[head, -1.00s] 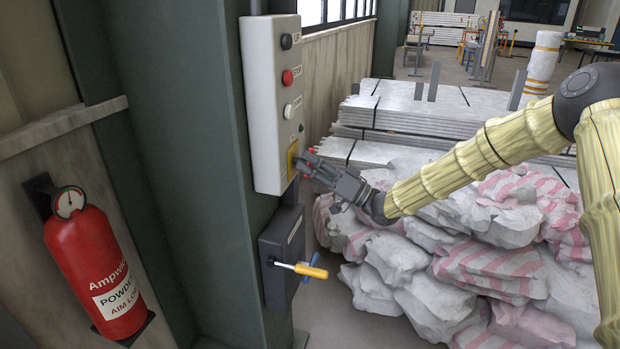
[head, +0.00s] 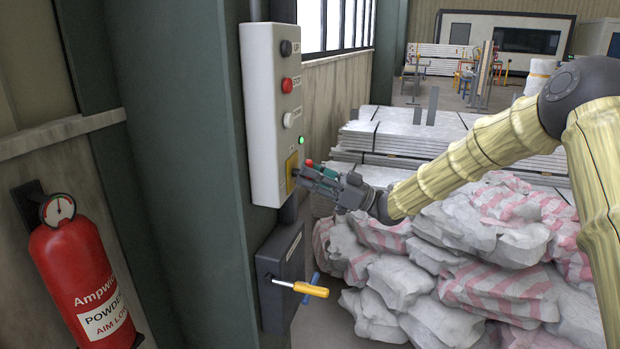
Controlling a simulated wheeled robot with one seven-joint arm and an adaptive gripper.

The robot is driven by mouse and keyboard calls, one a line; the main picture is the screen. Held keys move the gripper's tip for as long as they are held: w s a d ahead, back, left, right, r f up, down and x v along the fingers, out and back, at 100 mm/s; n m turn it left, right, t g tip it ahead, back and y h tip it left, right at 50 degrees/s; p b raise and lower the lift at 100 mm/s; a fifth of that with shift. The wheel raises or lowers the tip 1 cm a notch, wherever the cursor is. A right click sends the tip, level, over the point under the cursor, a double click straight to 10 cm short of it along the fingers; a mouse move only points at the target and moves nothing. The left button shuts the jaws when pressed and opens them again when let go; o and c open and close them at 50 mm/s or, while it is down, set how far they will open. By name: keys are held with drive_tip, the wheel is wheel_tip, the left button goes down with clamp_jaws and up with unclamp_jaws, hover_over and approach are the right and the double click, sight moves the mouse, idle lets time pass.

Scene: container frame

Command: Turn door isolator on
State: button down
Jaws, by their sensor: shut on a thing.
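A pale control box (head: 266,110) is fixed to the green column, with a black, a red and a white button down its front. A yellow plate (head: 291,172) with a switch sits at its lower end, and a small green lamp (head: 301,140) glows above it. My gripper (head: 300,174) is at the yellow plate, its fingers shut on the switch knob, which they mostly hide. The knob's exact angle cannot be read. Below hangs a dark grey box (head: 278,262) with a yellow-handled lever (head: 308,289) sticking out, apart from my gripper.
A red fire extinguisher (head: 85,280) hangs at the left. White and pink-striped sacks (head: 470,240) are heaped below and behind my arm. Stacked pale boards (head: 420,135) lie behind them. The green column (head: 185,170) stands left of the box.

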drive_tip(key=shift+s+f, duration=0.1)
drive_tip(key=shift+f, duration=0.05)
drive_tip(key=c, duration=1.3)
unclamp_jaws()
drive_tip(key=v, duration=1.2)
